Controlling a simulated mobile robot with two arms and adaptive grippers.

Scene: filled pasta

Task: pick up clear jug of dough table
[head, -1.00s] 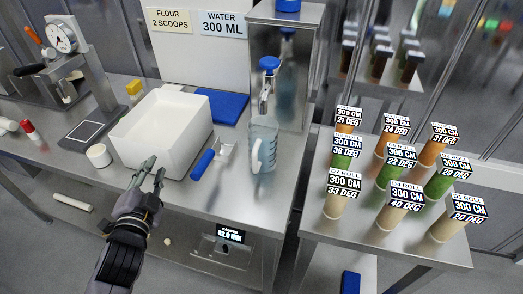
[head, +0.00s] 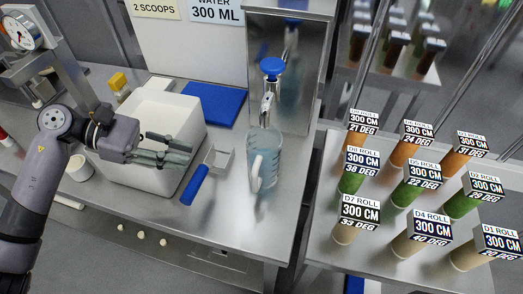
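The clear jug (head: 265,160) stands upright on the steel table (head: 235,222), below the tap of the water dispenser. It looks bluish and has a pale handle on its left side. My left gripper (head: 190,153) is over the right part of the white bin, left of the jug and apart from it. Its two fingers point right toward the jug with a gap between them and nothing held. My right gripper is not in view.
The white bin (head: 150,181) stands left of the jug. A blue-handled scoop (head: 194,185) lies between them. A blue mat (head: 215,101) lies behind, and the dispenser (head: 300,75) stands behind the jug. Labelled rolls (head: 408,190) stand on the right table.

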